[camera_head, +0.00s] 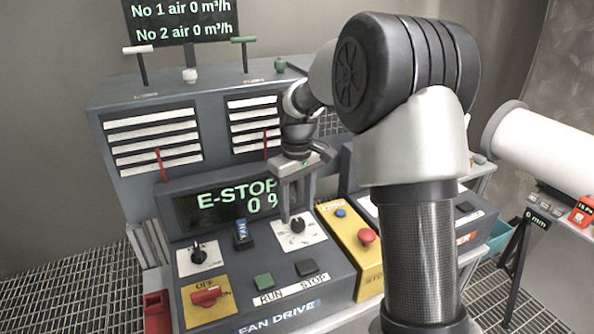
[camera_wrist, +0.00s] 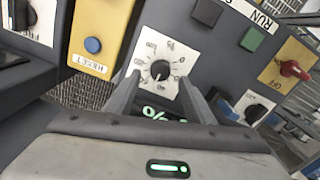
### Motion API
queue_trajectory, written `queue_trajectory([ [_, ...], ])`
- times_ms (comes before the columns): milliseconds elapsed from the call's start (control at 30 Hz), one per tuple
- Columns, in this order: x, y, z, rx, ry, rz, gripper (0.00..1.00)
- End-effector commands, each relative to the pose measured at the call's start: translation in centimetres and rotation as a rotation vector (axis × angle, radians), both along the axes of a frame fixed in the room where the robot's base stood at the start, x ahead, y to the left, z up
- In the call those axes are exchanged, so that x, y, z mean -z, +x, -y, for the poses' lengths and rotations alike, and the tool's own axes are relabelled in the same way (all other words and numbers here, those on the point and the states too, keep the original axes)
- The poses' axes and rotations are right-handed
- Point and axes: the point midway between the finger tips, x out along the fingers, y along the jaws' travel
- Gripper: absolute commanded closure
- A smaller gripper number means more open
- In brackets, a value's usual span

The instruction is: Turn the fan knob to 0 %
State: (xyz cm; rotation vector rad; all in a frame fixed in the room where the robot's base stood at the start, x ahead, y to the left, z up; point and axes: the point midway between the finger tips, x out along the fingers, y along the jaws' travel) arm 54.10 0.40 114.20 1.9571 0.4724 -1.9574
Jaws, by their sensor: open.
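The black dial knob (camera_head: 297,226) sits on a white scale plate on the sloped FAN DRIVE panel, at the panel's upper right. It also shows in the wrist view (camera_wrist: 160,70), its plate marked with a ring of labels too small to read. I take it as the fan knob. My gripper (camera_head: 292,213) points down at this knob, fingers apart. In the wrist view my gripper (camera_wrist: 160,78) has one finger on each side of the knob, with gaps between; contact cannot be told. The display (camera_head: 235,208) behind reads "E-STOP" and "0 %", partly hidden by my gripper.
Nearby are a blue switch (camera_head: 242,235), a second black knob (camera_head: 198,252), a red rotary switch (camera_head: 206,296), a green RUN button (camera_head: 263,281) and a black STOP button (camera_head: 307,267). A yellow box (camera_head: 368,262) with a red button (camera_head: 366,236) stands to the right.

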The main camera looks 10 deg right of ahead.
Motion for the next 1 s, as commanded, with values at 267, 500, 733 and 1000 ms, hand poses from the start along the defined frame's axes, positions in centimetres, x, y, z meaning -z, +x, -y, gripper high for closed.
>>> queue_trajectory([
  [267,-7.1,0.2,0.0,-0.001,-0.001,0.007,0.51],
  [500,-12.1,0.1,0.0,0.000,0.001,0.005,0.51],
  [733,-14.2,0.1,0.0,0.000,0.000,0.002,0.51],
  [1000,-14.4,0.0,0.0,0.000,0.000,0.001,0.51],
])
